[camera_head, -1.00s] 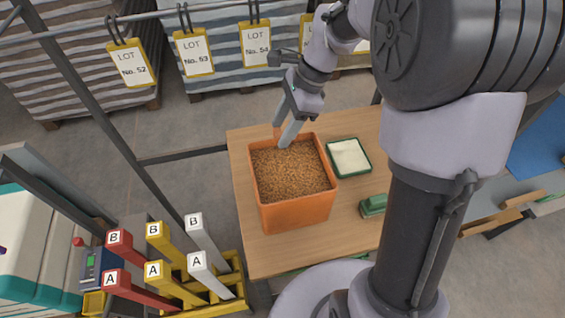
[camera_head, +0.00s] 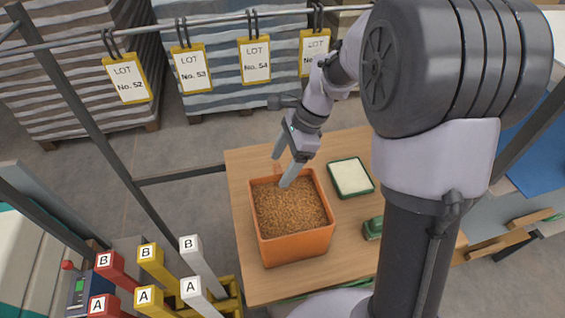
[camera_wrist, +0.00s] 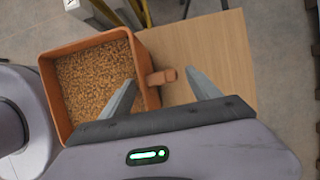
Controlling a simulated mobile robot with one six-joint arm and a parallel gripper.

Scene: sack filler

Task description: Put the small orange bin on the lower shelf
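The orange bin (camera_head: 297,247) stands on the wooden table, filled with brown grain. A short orange handle sticks out from its far rim; it shows in the wrist view (camera_wrist: 163,77). My gripper (camera_head: 282,170) is open at that far rim. In the wrist view my gripper (camera_wrist: 162,84) has one finger over the inside of the bin and the other outside, with the handle between them. Neither finger is seen to press on the handle. I cannot make out a lower shelf; the space under the table is mostly hidden.
On the table (camera_head: 240,185) a green-rimmed white tray (camera_head: 351,177) and a green object (camera_head: 373,228) lie right of the bin. Red, yellow and white posts marked A and B (camera_head: 197,262) stand at the front left. Lot tags (camera_head: 191,69) hang from a rail behind.

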